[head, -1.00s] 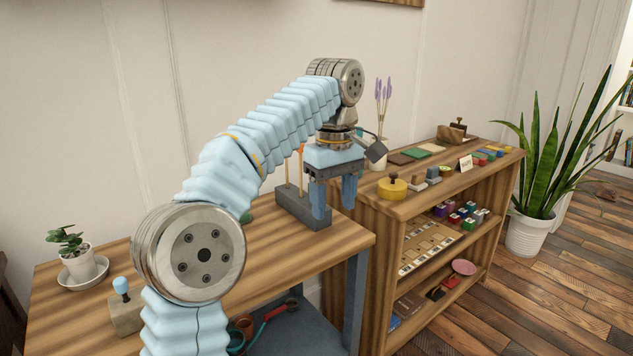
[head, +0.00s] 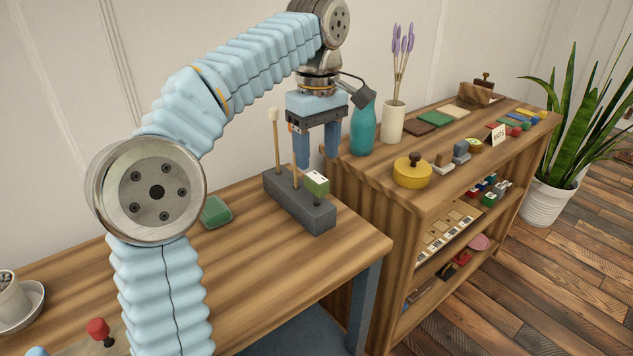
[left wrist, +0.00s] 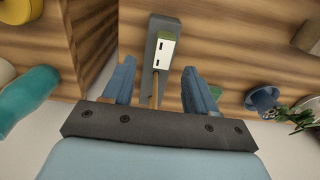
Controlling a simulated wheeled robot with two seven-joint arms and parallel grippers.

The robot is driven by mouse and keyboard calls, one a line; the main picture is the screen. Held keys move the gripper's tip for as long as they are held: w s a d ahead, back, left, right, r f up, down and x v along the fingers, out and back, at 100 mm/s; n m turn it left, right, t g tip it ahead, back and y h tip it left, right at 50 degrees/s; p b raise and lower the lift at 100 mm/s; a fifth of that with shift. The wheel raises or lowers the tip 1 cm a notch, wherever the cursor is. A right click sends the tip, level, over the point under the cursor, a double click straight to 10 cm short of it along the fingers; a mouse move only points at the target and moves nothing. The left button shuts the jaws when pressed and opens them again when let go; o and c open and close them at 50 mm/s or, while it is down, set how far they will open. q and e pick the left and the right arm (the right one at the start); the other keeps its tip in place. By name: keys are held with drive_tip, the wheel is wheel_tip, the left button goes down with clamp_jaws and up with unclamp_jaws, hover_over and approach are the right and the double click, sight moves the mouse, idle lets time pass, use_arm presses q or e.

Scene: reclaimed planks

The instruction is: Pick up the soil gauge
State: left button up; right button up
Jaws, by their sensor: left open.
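The soil gauge appears to be the small green head with a white face (head: 316,183), standing at the near end of a grey block (head: 300,213) on the wooden table. In the left wrist view its white face (left wrist: 165,52) shows ahead of the gap between my fingers. My left gripper (head: 317,155) is open and empty, pointing down just behind and above the gauge, apart from it. Thin sticks also stand in the block; one (head: 275,140) has a pale tip. My right gripper is not in view.
A teal vase (head: 363,128) stands close right of my left gripper. A white pot with lavender (head: 392,122) and a yellow round box (head: 412,172) stand on the shelf unit.

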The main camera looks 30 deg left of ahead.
sight(317, 192)
use_arm(q)
wheel_tip(317, 192, down, 4)
drive_tip(key=shift+r, duration=0.15)
drive_tip(key=f, duration=0.5)
drive_tip(key=shift+s+d+f, duration=0.15)
drive_tip(key=shift+s+f, duration=0.05)
drive_tip(key=shift+s, duration=0.1)
drive_tip(key=c, duration=1)
drive_tip(key=shift+c, duration=0.2)
wheel_tip(317, 192, up, 10)
drive_tip(key=shift+r, duration=0.1)
